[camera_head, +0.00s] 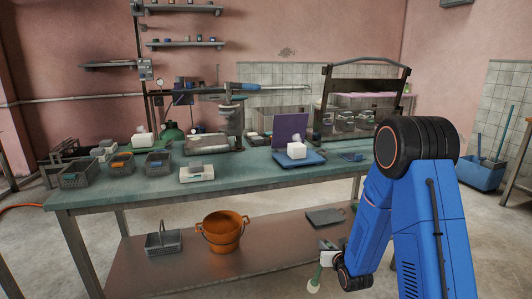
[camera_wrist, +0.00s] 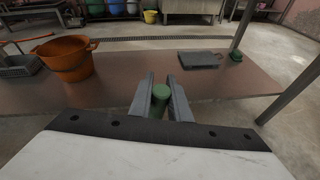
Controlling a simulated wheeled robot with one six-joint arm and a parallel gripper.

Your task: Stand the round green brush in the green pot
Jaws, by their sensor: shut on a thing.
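My gripper (camera_wrist: 161,95) is shut on the round green brush (camera_wrist: 160,98). In the wrist view the end of its green handle shows between the two fingers. In the head view the brush (camera_head: 316,277) hangs below my gripper (camera_head: 326,257), close to upright, with a pale lower end. It is in front of the lower shelf, clear of it. A small dark green thing that looks like the green pot (camera_wrist: 236,56) stands on the lower shelf near its right end, beyond the gripper to the right. Its inside is too small to make out.
The lower shelf (camera_head: 190,273) holds a grey basket (camera_head: 164,243), an orange bucket (camera_head: 223,231) and a dark flat plate (camera_head: 325,217). The worktop (camera_head: 240,172) overhangs it. A table leg (camera_wrist: 290,91) stands at the right. The shelf's front middle is bare.

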